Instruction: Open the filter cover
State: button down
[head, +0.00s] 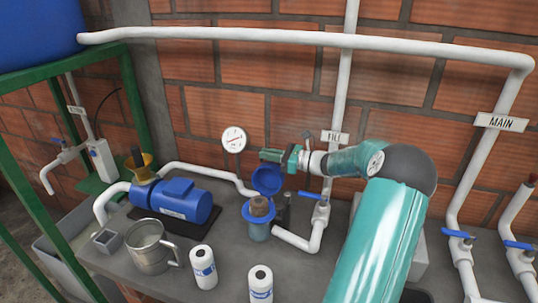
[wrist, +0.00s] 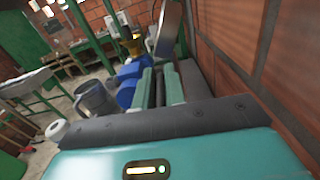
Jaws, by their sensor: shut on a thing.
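The filter (head: 258,230) is a small clear-blue housing with a blue rim and a brown top part inside, on the bench in the head view. Its round blue cover (head: 267,179) stands tilted up above the housing, so the filter's mouth is exposed. My gripper (head: 270,155) comes in from the right, at the cover's upper edge. In the wrist view my two green fingers (wrist: 161,88) are close together, with a narrow strip between them. My gripper is shut on the cover, though the exact contact is hard to see.
A pressure gauge (head: 234,139) stands just left of my gripper. A white pipe with a blue-handled valve (head: 314,195) is close on the right. A brick wall rises behind.

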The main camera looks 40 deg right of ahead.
aim_at(266, 166)
jog(key=s+a+n, duration=0.1)
jog(key=a+r+n, duration=0.1)
jog(key=a, duration=0.1)
jog(key=shift+s+r+n, duration=0.15)
jog(key=shift+s+n, duration=0.25)
jog(key=shift+s+a, duration=0.4)
jog(key=shift+a, duration=0.3)
jog(key=c, duration=1.5)
grip_release()
jog(key=v, duration=1.3)
jog(key=shift+s+d, duration=0.2)
jog(key=shift+s, duration=0.1)
